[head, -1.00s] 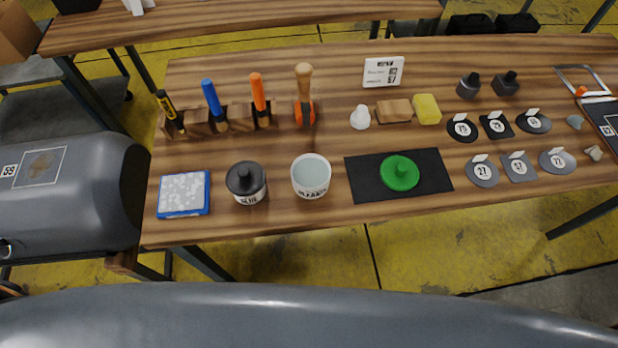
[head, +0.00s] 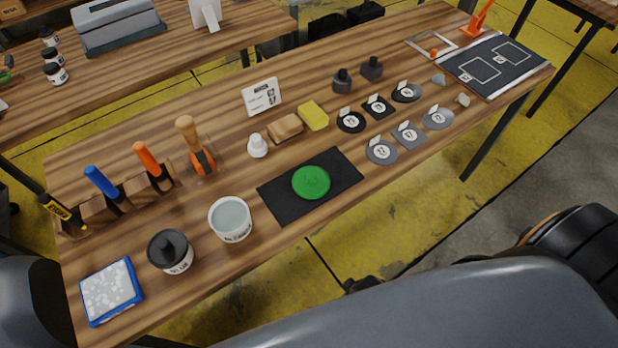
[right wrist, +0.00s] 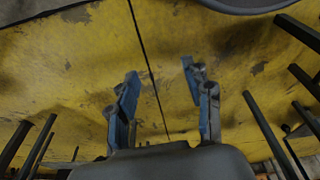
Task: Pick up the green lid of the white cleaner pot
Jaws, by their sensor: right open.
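The green lid (head: 311,182) lies on a black mat (head: 280,207) near the front edge of the wooden table. The white cleaner pot (head: 231,222) stands open to its left, with pale contents showing. My right gripper (right wrist: 160,88) is open in the right wrist view, with nothing between its fingers. That view faces the yellow floor, and neither lid nor pot shows in it. I cannot make out either gripper in the head view.
A dark-lidded glue pot (head: 170,254) and a blue-framed pad (head: 112,292) stand left of the cleaner pot. Upright tools (head: 147,160), a yellow sponge (head: 313,116) and numbered patches (head: 381,151) surround the mat.

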